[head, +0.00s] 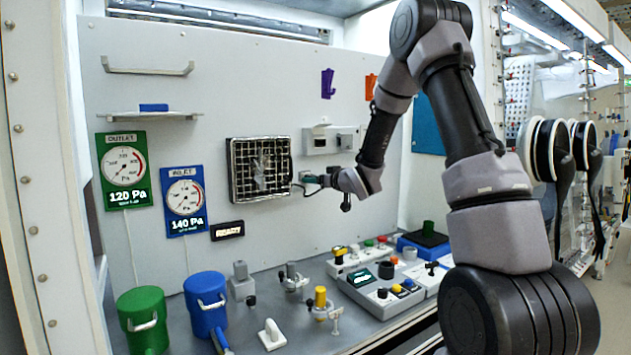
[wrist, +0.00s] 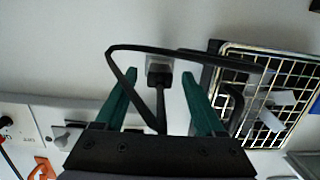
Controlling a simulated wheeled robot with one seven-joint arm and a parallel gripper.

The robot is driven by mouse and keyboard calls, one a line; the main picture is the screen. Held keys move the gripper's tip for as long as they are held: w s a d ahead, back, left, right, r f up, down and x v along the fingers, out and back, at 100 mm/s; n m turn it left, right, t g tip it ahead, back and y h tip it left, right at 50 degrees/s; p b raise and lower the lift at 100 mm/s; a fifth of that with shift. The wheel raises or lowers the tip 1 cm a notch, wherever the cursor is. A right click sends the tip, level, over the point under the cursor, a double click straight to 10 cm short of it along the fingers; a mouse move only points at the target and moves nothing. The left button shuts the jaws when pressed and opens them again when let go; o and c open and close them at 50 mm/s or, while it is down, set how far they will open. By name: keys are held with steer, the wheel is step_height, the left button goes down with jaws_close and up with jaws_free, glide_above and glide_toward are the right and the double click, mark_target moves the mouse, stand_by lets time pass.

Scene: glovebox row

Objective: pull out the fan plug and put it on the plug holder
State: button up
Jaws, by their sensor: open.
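The fan (head: 260,168) is a square unit with a wire grille on the back wall; it also shows at the right in the wrist view (wrist: 265,90). The fan plug (wrist: 159,66) is a small dark and grey block at the wall, with a black cable looping from it. My gripper (wrist: 159,78) is open, its green fingers either side of the plug and cable, with gaps visible on both sides. In the head view my gripper (head: 312,180) is at the wall just right of the fan and hides the plug. I cannot tell which thing is the plug holder.
A grey wall box (head: 331,139) is just above my gripper. A purple hook (head: 328,83) and an orange hook (head: 371,87) hang higher. Below, the bench holds valves, a control box (head: 380,290), and green (head: 142,310) and blue canisters (head: 206,300).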

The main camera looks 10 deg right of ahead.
steer(key=v, duration=1)
steer(key=s+d+r+m+g+h, duration=0.3)
steer(key=s+d+r+m+h, duration=0.35)
steer(key=s, duration=0.45)
steer(key=s+a+r+m+g+y, duration=0.1)
steer(key=s+a+g, duration=0.1)
steer(key=s, duration=0.9)
steer(key=s+a+r+m+g+y, duration=0.1)
steer(key=s+a+r+g, duration=0.1)
steer(key=s, duration=1)
steer(key=shift+g, duration=0.5)
